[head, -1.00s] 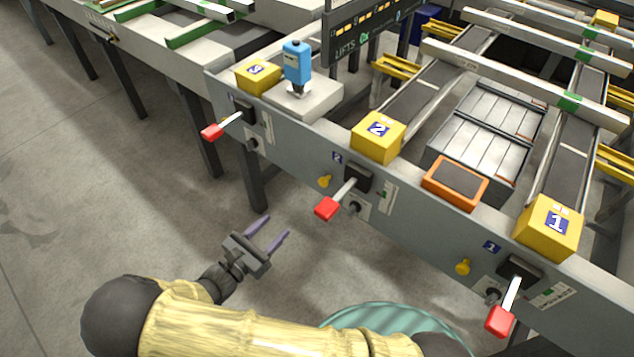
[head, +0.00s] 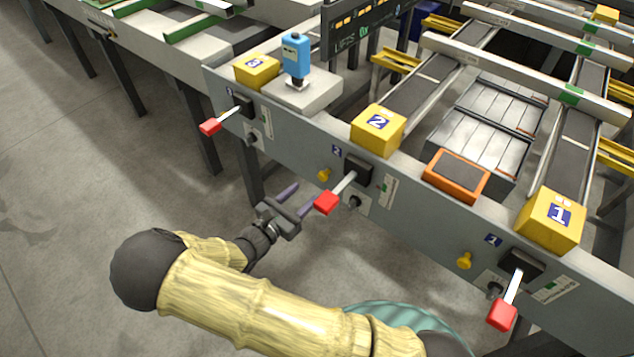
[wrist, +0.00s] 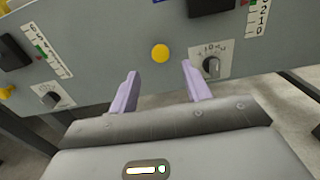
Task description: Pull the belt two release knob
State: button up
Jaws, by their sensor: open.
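The belt two release knob (head: 323,175) is a small yellow knob on the grey front panel, left of the red-tipped lever (head: 326,202) under the number 2 plate. In the wrist view the yellow knob (wrist: 160,53) shows round and face-on, above and between my fingertips. My gripper (head: 297,196) is open and empty, its two purple fingers pointing at the panel, below and left of the knob in the head view. The fingers also show in the wrist view (wrist: 159,72), apart from the knob. The knob's stem is hidden in the wrist view.
A black dial (wrist: 211,66) sits just right of my right finger in the wrist view. Red-handled levers for belt three (head: 210,126) and belt one (head: 502,314) stick out from the panel (head: 420,228). Another yellow knob (head: 464,260) is by belt one. Open floor lies in front.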

aim_at(321, 177)
jog(key=b+x, duration=0.1)
jog(key=x, duration=0.6)
